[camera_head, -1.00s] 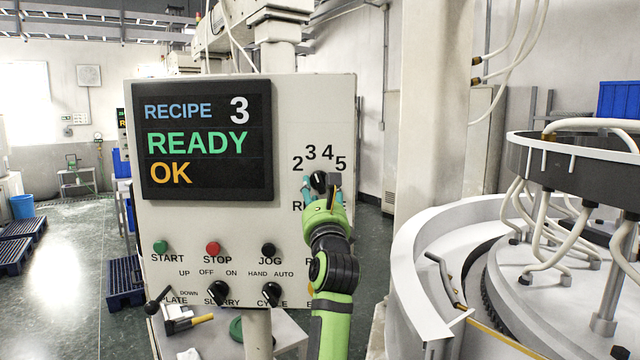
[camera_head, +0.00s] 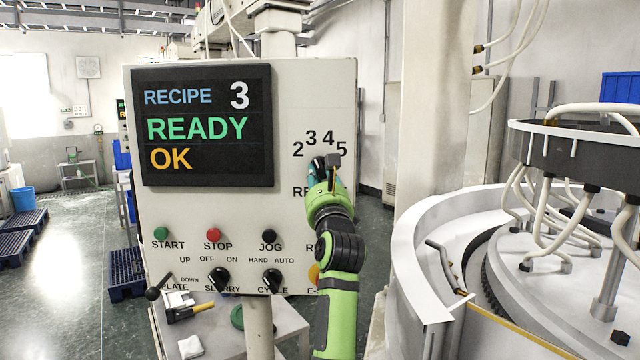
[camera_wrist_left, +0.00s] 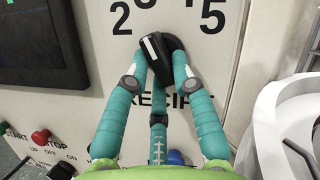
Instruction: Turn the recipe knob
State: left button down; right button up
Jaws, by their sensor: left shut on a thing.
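The recipe knob (camera_wrist_left: 170,55) is black with a white pointer line and sits on the grey control panel (camera_head: 230,215), below the numerals 2 to 5. In the left wrist view its line tilts up and left, toward the 2–3 side. My left gripper (camera_head: 322,172) reaches it from below. Its teal fingers (camera_wrist_left: 157,85) are shut on the knob, one on each side and a third below. In the head view the fingers hide most of the knob. The panel's screen (camera_head: 205,125) reads RECIPE 3, READY, OK. My right gripper is not in view.
Below the screen are a green START button (camera_head: 161,233), a red STOP button (camera_head: 213,235), a black JOG button (camera_head: 269,236) and selector switches. An orange-red button (camera_head: 314,273) is partly behind my left arm. A large round lapping machine (camera_head: 440,230) stands close on the right.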

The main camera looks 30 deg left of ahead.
pick_arm(q)
jog(key=n+b, duration=0.1)
jog(key=n+g+b, duration=0.1)
jog(key=n+b, duration=0.1)
jog(key=n+g+y+b, duration=0.1)
jog(key=n+b, duration=0.1)
jog(key=shift+w+d+r, duration=0.1)
jog(key=shift+d, duration=0.15)
jog(key=shift+r+n+g+b, duration=0.2)
jog(key=shift+n+g+b, duration=0.35)
jog(key=shift+n, duration=0.35)
jog(key=shift+d+r+n+g+b, duration=0.15)
jog(key=shift+n+g+b, duration=0.2)
jog(key=shift+n, duration=0.65)
jog(key=shift+r+n, duration=0.1)
jog(key=shift+n, duration=0.2)
jog(key=c, duration=1)
grip_release()
jog(key=shift+c, duration=0.2)
jog(key=shift+w+f, duration=0.1)
jog(key=shift+f, duration=0.1)
